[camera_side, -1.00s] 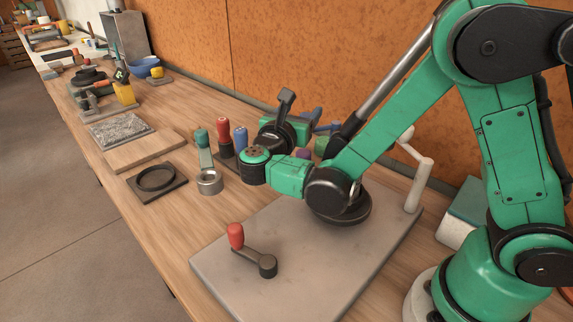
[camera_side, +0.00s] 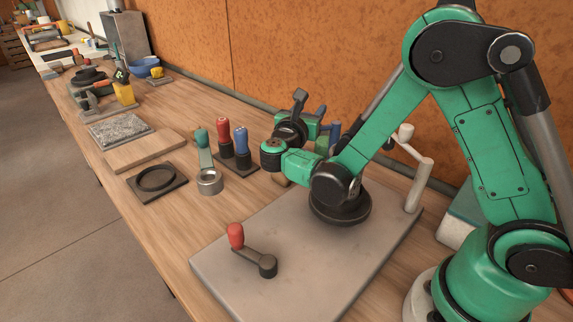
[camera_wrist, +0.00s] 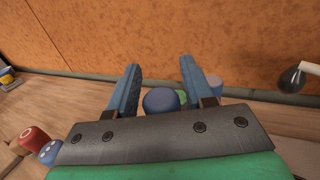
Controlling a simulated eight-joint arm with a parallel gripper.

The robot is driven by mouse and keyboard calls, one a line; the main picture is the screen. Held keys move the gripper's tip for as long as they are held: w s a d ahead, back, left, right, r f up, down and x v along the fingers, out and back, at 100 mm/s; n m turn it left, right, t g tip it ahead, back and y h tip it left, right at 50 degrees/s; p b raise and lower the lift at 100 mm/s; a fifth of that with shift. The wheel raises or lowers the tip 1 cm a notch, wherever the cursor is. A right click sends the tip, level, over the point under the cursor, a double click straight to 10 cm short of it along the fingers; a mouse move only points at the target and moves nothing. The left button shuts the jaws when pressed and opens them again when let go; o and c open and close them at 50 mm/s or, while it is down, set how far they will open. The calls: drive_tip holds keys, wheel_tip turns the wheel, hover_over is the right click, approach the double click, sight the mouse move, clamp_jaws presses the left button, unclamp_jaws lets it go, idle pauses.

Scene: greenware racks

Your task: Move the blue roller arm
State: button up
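A blue-handled roller arm (camera_side: 241,142) stands upright beside a red-handled one (camera_side: 224,136) on a dark stand. Their tops show at the lower left of the wrist view, blue (camera_wrist: 48,153) and red (camera_wrist: 31,138). My gripper (camera_side: 328,121) is right of them, by the back wall, its blue fingers apart. In the wrist view my gripper (camera_wrist: 160,66) is open, with a rounded blue-violet top (camera_wrist: 161,101) showing between the fingers. A green top (camera_wrist: 183,97) is partly hidden behind it. I cannot tell whether the fingers touch anything.
A green-handled arm (camera_side: 201,139) with a metal ring stands left of the red one. A grey slab (camera_side: 310,255) carries a red-handled crank (camera_side: 237,236). A white handle (camera_side: 419,185) stands at the slab's right.

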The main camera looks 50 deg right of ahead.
clamp_jaws()
idle(1.2)
